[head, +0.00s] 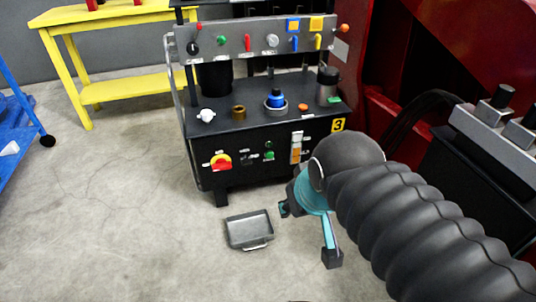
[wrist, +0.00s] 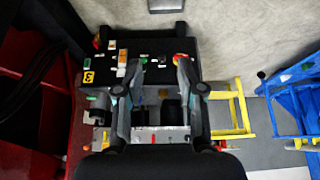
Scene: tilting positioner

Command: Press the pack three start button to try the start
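The black pack with the yellow number 3 label (head: 338,125) stands in the upper middle of the head view. Its front panel has a green button (head: 269,155), with a smaller green spot just above it. A red and yellow rotary switch (head: 221,162) is to their left. My gripper (head: 308,232) is in front of and below the panel, apart from it, with its fingers spread and nothing between them. In the wrist view the pack appears upside down beyond my gripper (wrist: 154,76), and the green button (wrist: 144,59) shows between the fingertips. The panel lettering is too small to read.
A grey tray (head: 249,230) lies on the floor before the pack. A valve rail (head: 260,40) with coloured levers runs above the pack's top. A yellow bench (head: 125,90) and blue frame (head: 15,125) stand left; red machinery (head: 400,60) is right. Floor at left is clear.

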